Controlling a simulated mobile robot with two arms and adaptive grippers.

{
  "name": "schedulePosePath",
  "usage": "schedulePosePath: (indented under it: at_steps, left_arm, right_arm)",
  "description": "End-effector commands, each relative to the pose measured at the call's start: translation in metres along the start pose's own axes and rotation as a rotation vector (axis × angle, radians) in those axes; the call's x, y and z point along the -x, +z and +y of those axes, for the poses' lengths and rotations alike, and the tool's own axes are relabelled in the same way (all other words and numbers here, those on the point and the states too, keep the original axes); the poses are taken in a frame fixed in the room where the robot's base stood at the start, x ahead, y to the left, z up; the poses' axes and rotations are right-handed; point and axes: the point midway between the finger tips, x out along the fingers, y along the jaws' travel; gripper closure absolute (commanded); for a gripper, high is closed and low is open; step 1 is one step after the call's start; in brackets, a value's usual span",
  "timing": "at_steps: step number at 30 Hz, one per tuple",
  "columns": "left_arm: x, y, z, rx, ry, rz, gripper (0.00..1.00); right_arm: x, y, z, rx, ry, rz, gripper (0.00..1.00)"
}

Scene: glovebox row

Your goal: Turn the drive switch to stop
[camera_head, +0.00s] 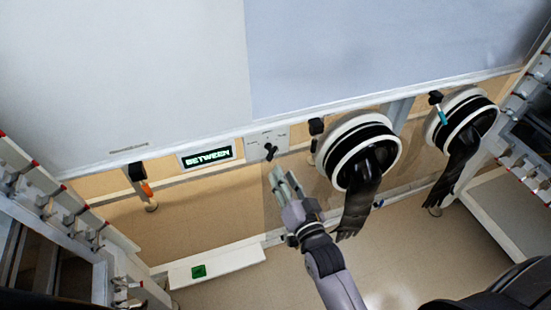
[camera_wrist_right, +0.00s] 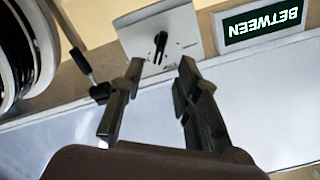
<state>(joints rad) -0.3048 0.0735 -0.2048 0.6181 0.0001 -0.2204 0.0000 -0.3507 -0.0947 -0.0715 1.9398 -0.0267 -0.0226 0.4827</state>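The drive switch is a small black knob (camera_head: 269,148) on a pale plate (camera_head: 279,137) below the big panel's edge. In the right wrist view the knob (camera_wrist_right: 160,44) stands roughly upright on its plate (camera_wrist_right: 189,31), with small markings too blurred to read. My right gripper (camera_head: 278,172) is just below the switch in the head view. In the right wrist view its two fingers (camera_wrist_right: 161,70) are apart and empty, with the knob seen between and beyond their tips. Contact with the knob does not show. My left gripper is not in view.
A display (camera_head: 208,156) beside the switch reads "BETWEEN"; it also shows in the wrist view (camera_wrist_right: 261,22). A round glove port (camera_head: 340,137) with a hanging black glove (camera_head: 356,205) is close right of my gripper. A black-headed lever (camera_head: 316,128) stands between switch and port.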

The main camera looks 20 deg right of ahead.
Motion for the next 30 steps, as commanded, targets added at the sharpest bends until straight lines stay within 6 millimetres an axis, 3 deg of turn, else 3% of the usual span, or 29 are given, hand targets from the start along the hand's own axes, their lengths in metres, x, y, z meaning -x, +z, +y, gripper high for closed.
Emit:
schedulePosePath:
  at_steps: [6,12,23,30]
  left_arm:
    - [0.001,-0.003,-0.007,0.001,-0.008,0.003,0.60]
    - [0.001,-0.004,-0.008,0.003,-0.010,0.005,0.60]
    - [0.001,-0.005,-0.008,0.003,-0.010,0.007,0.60]
    - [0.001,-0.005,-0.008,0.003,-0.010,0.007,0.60]
  right_arm:
    - [-0.044,-0.001,-0.001,0.000,-0.001,0.002,0.70]
    - [-0.066,0.000,-0.001,0.000,-0.001,0.000,0.70]
    - [-0.070,0.001,0.000,0.001,0.000,-0.002,0.70]
    - [-0.070,0.000,0.000,0.001,0.000,-0.001,0.85]
